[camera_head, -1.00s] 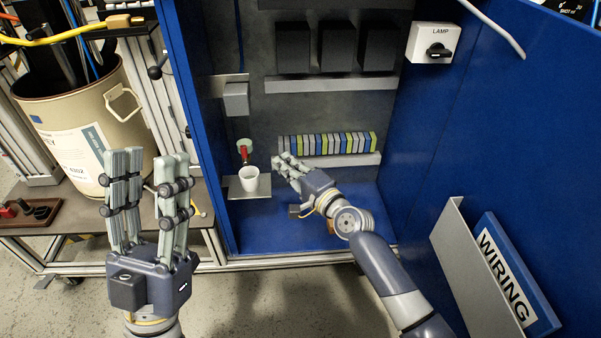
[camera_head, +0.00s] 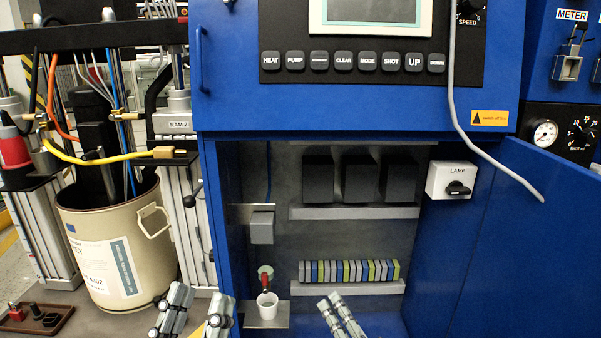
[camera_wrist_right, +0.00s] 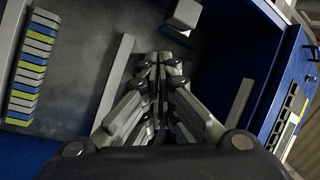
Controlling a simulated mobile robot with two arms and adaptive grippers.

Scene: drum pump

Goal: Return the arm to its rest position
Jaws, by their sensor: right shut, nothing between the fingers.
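My left gripper (camera_head: 196,303) shows only its fingertips at the bottom of the head view, left of the cabinet. Its fingers are apart, with nothing seen between them. My right gripper (camera_head: 333,304) shows its fingers at the bottom centre, inside the open blue cabinet (camera_head: 226,230). In the right wrist view its fingers (camera_wrist_right: 160,70) are together, shut and empty. The rest of both hands is below the head view. A white cup (camera_head: 267,304) stands upright on a small grey shelf under a red-handled tap (camera_head: 265,280), left of my right gripper and apart from it.
Coloured terminal blocks (camera_head: 348,271) line a rail above my right gripper. The cabinet's open door (camera_head: 530,250) stands on the right. A lamp switch (camera_head: 452,181) is on the cabinet's right side. A beige drum (camera_head: 115,250) stands at the left. A button panel (camera_head: 350,61) is above.

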